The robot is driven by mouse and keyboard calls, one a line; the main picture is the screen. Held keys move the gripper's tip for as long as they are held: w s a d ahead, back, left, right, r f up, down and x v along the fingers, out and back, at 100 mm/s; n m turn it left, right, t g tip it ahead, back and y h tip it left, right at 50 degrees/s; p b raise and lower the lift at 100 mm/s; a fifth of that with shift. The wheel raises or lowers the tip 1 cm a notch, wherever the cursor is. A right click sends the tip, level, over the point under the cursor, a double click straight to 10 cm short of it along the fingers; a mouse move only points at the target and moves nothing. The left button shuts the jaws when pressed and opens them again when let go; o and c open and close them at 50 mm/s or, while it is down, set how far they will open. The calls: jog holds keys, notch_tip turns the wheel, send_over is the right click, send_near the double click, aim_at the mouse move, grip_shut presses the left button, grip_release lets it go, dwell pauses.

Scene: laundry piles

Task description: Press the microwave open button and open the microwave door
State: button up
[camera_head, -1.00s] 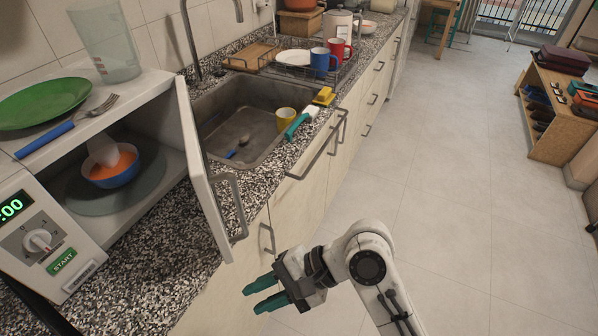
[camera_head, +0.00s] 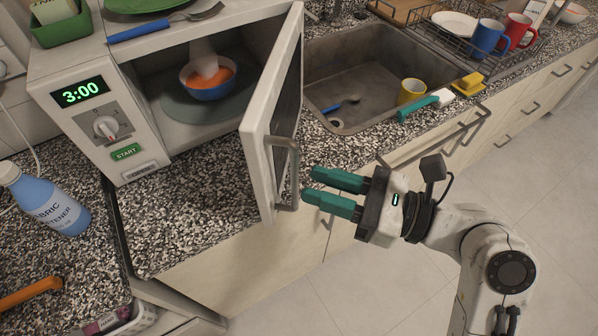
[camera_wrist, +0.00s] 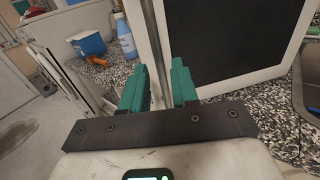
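The white microwave (camera_head: 160,140) stands on the speckled counter with its door (camera_head: 272,110) swung open toward me. The door has a grey handle (camera_head: 287,175) on its outer face. Below the dial is a green START button (camera_head: 126,152), with a grey button (camera_head: 140,170) under it. Inside is a blue bowl with orange food (camera_head: 209,82) on the turntable. My gripper (camera_head: 308,184) is open, its teal fingers pointing at the door's handle side, close to the handle.
A blue bottle (camera_head: 45,200) stands on the counter at the left. The sink (camera_head: 350,70) holds a yellow cup (camera_head: 411,92), with a teal-handled brush (camera_head: 420,105) on its edge. The floor at the right is clear.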

aim_at(296, 208)
jog(key=shift+x, duration=2.35)
grip_shut()
